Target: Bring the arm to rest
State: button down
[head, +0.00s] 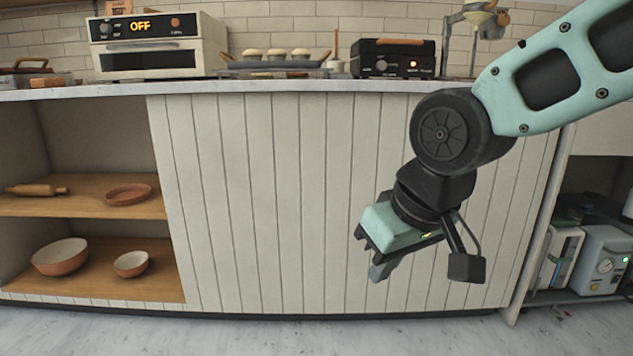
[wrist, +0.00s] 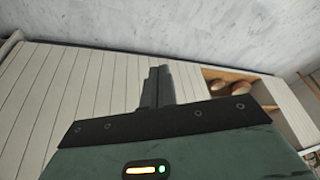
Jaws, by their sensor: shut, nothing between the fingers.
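My gripper (head: 384,268) hangs low in front of the white plank cabinet front (head: 270,200) in the head view. It points down and to the left, below the counter edge. In the wrist view my gripper (wrist: 158,86) shows with its two fingers together and nothing between them. My arm comes in from the upper right of the head view.
The counter (head: 250,87) carries an oven reading OFF (head: 158,45), a tray of muffins (head: 272,66) and a black appliance (head: 393,58). Open shelves with bowls (head: 60,257) stand at left, machines (head: 604,260) at lower right. The floor (head: 250,335) in front is clear.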

jog(key=s+d+f+n+g+h+p, duration=0.1)
jog(key=s+d+f+g+p, duration=0.15)
jog(key=s, duration=0.55)
jog(key=s+d+f+n+g+h+p, duration=0.1)
jog(key=s+d+p, duration=0.15)
jog(key=s, duration=0.55)
notch_tip(320, 180, up, 38)
jog(key=p, duration=3.6)
jog(key=shift+d+p, duration=0.2)
jog(key=shift+p, duration=0.2)
